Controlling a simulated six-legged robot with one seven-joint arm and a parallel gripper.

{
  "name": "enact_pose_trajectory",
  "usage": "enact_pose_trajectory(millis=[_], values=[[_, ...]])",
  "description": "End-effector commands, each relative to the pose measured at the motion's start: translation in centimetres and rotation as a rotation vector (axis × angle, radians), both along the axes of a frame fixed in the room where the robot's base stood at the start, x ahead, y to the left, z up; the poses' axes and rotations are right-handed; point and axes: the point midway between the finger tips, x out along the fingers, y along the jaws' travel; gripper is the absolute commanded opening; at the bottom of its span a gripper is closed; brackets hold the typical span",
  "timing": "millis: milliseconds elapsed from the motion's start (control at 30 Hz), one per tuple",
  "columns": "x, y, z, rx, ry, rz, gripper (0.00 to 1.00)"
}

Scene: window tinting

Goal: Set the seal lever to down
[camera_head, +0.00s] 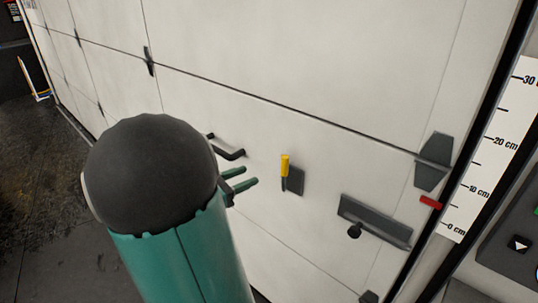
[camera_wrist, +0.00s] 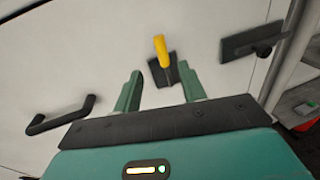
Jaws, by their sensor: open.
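A lever with a yellow handle (camera_head: 285,165) sits on a small dark plate (camera_head: 296,181) on the white door panel. The handle points up in the head view. In the wrist view the yellow handle (camera_wrist: 161,49) also points up, with its lower end over the dark plate (camera_wrist: 156,74). My gripper (camera_head: 250,176) is to the left of the lever in the head view, apart from it, with nothing in it. In the wrist view my gripper (camera_wrist: 160,71) is open, and the lever shows beyond and between its two fingers.
A dark rail with a black knob (camera_head: 355,230) is to the right. A red tab (camera_head: 431,202) and a centimetre scale (camera_head: 490,150) are at the door's right edge.

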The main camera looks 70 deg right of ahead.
Motion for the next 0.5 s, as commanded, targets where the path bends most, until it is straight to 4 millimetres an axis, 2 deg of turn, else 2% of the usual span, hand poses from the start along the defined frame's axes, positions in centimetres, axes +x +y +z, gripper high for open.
enact_pose_trajectory(millis=[100, 267, 500], values=[[-0.5, -0.9, 0.1, -0.011, 0.059, 0.007, 0.41], [-1.6, -2.2, 0.1, -0.012, 0.061, 0.006, 0.41], [-4.2, -6.1, 0.1, -0.013, 0.058, 0.005, 0.41]])
